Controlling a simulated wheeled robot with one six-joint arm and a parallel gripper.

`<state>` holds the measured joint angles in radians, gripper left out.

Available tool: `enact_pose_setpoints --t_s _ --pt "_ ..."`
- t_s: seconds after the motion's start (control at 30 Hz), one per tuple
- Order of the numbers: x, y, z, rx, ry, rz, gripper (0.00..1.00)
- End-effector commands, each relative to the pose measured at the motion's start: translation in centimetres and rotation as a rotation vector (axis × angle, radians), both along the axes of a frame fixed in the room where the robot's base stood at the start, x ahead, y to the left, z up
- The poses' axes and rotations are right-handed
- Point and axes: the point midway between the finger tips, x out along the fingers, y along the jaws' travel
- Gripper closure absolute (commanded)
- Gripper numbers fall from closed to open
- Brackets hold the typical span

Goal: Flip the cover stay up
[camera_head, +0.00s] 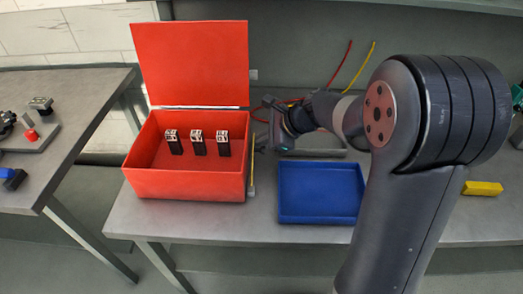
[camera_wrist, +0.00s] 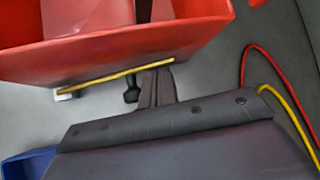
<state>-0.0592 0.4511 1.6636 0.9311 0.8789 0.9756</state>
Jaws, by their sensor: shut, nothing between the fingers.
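The cover stay looks to be the thin yellow rod (camera_wrist: 125,72) lying along the outside of the red box's side wall. Part of it shows in the head view (camera_head: 252,178), beside the box's right wall. The red box (camera_head: 185,186) has its cover (camera_head: 195,64) standing open and upright at the back. My gripper (camera_head: 262,145) is shut and empty, just right of the box. In the wrist view its fingers (camera_wrist: 153,88) point at the box wall close to the rod. I cannot tell whether they touch it.
Several black-and-silver blocks (camera_head: 197,142) stand in the box. A blue tray (camera_head: 320,218) sits right of it on the grey table. Red and yellow cables (camera_head: 358,65) rise behind my arm. A yellow block (camera_head: 482,188) lies at far right; another bench (camera_head: 62,110) stands left.

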Motion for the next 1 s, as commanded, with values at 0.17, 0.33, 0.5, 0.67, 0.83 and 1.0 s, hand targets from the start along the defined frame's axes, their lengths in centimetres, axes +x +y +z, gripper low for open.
enact_pose_setpoints --t_s 0.17,0.33,0.5,0.67,0.83,1.0 --pt "-1.0 0.1 1.3 -0.006 -0.174 0.002 1.0" --pt "-2.1 0.1 2.8 -0.011 -0.317 0.001 1.0" --pt "-3.1 0.1 4.0 -0.015 -0.435 0.001 1.0" --pt "-3.8 0.2 5.0 -0.017 -0.521 0.0 1.0" --pt "-4.5 0.2 5.7 -0.02 -0.582 0.001 1.0" --pt "-4.8 0.2 6.1 -0.021 -0.616 0.002 1.0"
